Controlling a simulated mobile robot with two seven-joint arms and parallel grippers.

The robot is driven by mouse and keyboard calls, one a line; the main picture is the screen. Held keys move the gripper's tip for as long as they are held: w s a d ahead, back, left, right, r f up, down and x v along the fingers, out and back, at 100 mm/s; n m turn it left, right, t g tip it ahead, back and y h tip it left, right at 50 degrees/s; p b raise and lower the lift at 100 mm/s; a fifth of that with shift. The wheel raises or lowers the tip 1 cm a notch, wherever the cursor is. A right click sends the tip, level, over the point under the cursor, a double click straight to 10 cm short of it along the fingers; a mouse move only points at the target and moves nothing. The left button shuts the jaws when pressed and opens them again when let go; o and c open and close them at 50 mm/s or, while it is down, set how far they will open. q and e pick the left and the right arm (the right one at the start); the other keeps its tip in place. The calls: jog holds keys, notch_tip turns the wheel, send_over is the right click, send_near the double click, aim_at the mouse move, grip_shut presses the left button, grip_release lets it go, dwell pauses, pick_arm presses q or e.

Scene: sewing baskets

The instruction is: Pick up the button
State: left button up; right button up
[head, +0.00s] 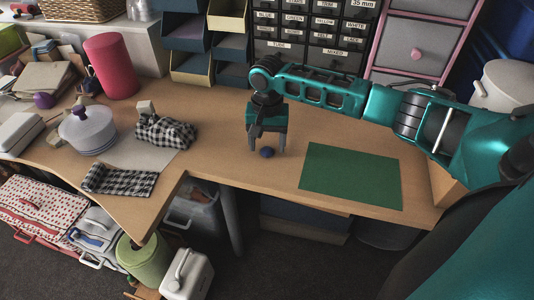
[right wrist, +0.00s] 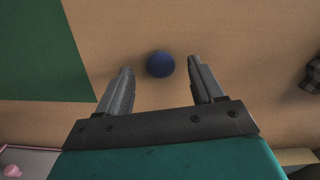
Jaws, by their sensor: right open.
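The button (head: 267,153) is small, round and dark blue. It lies on the wooden table near the front edge, left of the green mat. It also shows in the right wrist view (right wrist: 160,64), just beyond the fingertips and between their lines. My right gripper (head: 267,150) points down over the button in the head view. In the right wrist view its two fingers (right wrist: 160,66) are apart with nothing between them. I cannot tell whether a finger touches the button. My left gripper is not in view.
A green mat (head: 350,175) lies right of the button. Black-and-white checked cloth (head: 120,179) and a lidded round container (head: 88,131) are on the left. Drawer units (head: 320,35) stand along the back. The table around the button is bare.

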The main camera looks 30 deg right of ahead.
jog(key=shift+f, duration=0.45)
